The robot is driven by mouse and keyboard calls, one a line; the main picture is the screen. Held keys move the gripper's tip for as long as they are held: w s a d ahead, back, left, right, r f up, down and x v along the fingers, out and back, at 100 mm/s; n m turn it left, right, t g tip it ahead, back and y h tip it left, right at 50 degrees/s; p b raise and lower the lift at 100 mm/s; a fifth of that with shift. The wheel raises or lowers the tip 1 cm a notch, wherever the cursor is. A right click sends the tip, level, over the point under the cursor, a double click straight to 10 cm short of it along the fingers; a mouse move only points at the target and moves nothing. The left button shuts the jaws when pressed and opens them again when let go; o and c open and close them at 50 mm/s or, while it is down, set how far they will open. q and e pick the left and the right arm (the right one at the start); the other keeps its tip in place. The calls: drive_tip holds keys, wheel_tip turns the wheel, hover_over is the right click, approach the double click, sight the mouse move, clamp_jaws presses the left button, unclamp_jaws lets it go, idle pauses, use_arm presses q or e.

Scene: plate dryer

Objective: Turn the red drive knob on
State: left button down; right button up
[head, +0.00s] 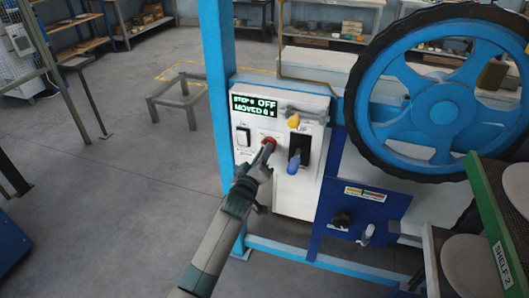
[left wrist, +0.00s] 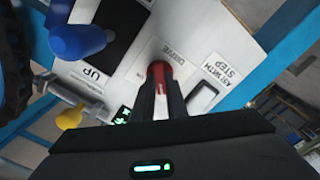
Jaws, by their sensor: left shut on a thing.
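The red drive knob (head: 268,142) is on the white control box (head: 296,192) on the blue frame. It also shows in the left wrist view (left wrist: 158,70), below the label DRIVE. My left gripper (head: 265,152) reaches it from the front, with both fingers shut on the knob from either side. The fingers hide part of the knob. My right gripper is not in view.
A blue-handled lever (head: 294,163) and a yellow knob (head: 293,121) sit right of the red knob. A white rocker switch (head: 243,136) is to its left. A large blue wheel (head: 440,100) with a black rim stands at the right. A green-edged shelf (head: 490,215) is at the lower right.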

use_arm(q)
drive_tip(key=shift+m, duration=0.3)
drive_tip(key=m, duration=1.7)
drive_tip(key=shift+d+p, duration=0.1)
drive_tip(key=shift+p, duration=0.25)
drive_tip(key=shift+m, duration=0.3)
drive_tip(key=c, duration=1.8)
unclamp_jaws()
drive_tip(key=shift+o, duration=0.2)
drive_tip(key=shift+s, duration=0.15)
